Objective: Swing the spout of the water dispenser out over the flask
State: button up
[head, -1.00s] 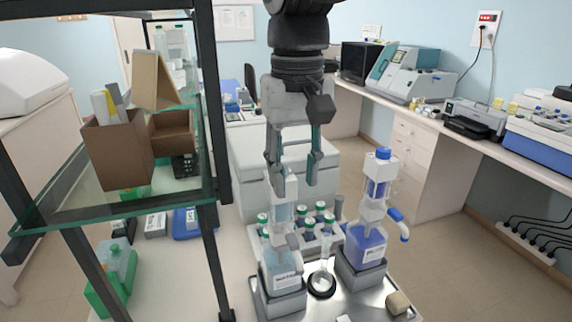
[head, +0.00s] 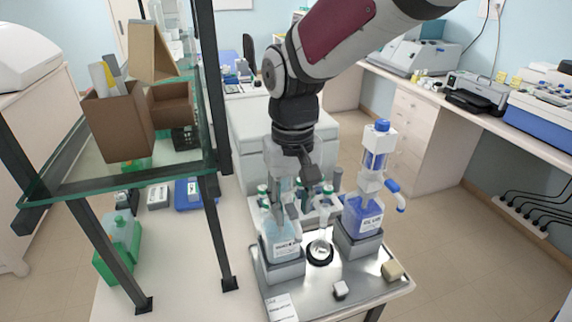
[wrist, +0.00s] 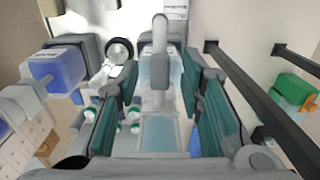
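The water dispenser (head: 282,246) is a bottle of pale blue liquid with a white label, in a grey holder on the left of the tray. In the wrist view its pale spout (wrist: 161,60) points toward the top of the picture, beside the flask rather than over it. The clear flask (head: 320,249) sits in a black ring right of the dispenser; it also shows in the wrist view (wrist: 118,50). My gripper (head: 291,204) points down over the dispenser. Its fingers (wrist: 161,78) are open, one either side of the spout, with gaps visible. My gripper hides the dispenser's top in the head view.
A dispenser of dark blue liquid (head: 363,218) stands right of the flask. Capped bottles stand in a rack (head: 337,203) behind. A beige block (head: 392,271) and a small white block (head: 340,289) lie on the tray's front. A glass-shelved frame (head: 207,110) stands close on the left.

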jog(key=shift+f, duration=0.35)
grip_shut()
jog(key=shift+d, duration=0.1)
